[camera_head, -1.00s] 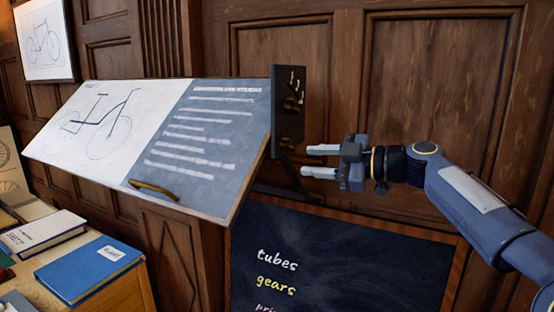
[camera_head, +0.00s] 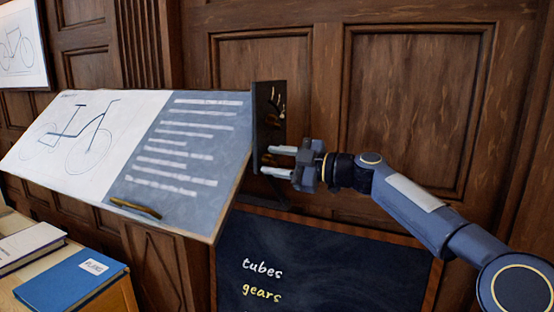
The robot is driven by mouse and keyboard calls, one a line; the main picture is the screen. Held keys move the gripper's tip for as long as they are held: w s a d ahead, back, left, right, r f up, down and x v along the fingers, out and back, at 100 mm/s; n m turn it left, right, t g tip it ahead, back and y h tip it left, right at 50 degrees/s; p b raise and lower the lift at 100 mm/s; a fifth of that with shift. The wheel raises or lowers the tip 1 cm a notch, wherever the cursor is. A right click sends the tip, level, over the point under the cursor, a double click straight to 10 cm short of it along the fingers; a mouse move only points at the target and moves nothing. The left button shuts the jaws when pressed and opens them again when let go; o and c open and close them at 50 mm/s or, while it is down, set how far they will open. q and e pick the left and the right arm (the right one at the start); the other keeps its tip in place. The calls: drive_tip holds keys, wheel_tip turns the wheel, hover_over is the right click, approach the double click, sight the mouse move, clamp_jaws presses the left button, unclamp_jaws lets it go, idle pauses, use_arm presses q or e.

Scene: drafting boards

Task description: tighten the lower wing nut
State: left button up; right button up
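A dark upright plate (camera_head: 262,125) is at the right edge of the tilted drafting board (camera_head: 190,150). Small brass-coloured hardware (camera_head: 277,104) shows on its upper part, too small to make out fully. A darker brownish piece, seemingly the lower wing nut (camera_head: 268,159), shows lower on the plate, partly hidden by my fingers. My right gripper (camera_head: 267,161) comes in from the right. Its two pale fingers are apart, one above the other, with tips at the plate around that lower piece. I cannot tell whether they touch it. My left gripper is not in view.
A blackboard (camera_head: 320,265) with chalk words stands below my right gripper. Wood panelling (camera_head: 410,100) is behind. A brass handle (camera_head: 135,208) lies along the board's lower edge. Books, one blue (camera_head: 70,285), lie on a wooden table at lower left.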

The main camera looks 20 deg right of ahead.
clamp_jaws()
